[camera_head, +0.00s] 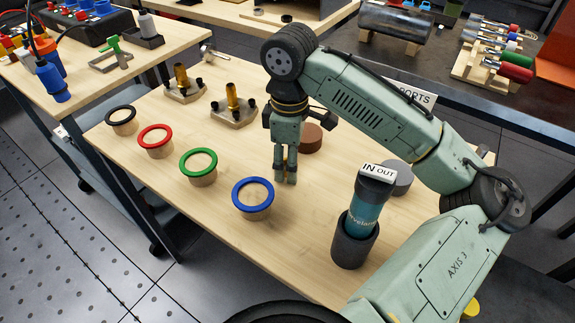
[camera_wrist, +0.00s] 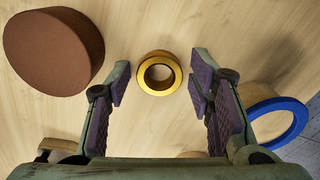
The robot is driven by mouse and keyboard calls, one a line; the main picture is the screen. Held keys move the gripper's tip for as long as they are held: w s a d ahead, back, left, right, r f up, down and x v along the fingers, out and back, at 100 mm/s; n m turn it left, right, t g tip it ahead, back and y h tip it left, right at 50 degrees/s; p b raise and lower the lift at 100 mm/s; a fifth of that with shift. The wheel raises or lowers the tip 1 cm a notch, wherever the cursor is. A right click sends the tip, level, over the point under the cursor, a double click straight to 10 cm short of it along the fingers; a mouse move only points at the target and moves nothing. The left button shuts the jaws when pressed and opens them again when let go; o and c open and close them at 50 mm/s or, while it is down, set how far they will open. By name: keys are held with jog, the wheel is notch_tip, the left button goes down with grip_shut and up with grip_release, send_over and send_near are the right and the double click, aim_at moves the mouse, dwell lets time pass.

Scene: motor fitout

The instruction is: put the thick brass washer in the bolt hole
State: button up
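A thick brass washer (camera_wrist: 144,73) lies flat on the wooden table in the wrist view, its round hole facing up. My gripper (camera_wrist: 158,85) is open above it, with one finger on each side and a gap between the washer and both pads. In the head view my gripper (camera_head: 286,180) points straight down over the middle of the table and the washer cannot be made out. Two wooden bases with brass posts and black bolts, a left one (camera_head: 183,95) and a right one (camera_head: 232,115), stand further back. I cannot tell which hole is the bolt hole.
A brown round block (camera_head: 312,138) stands close behind my gripper. A blue ring (camera_head: 253,210) on a wooden base is near, with green (camera_head: 198,177), red (camera_head: 155,147) and black (camera_head: 121,123) ones to the left. A dark cup (camera_head: 350,249) holds a labelled cylinder.

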grip_shut()
dwell(0.4)
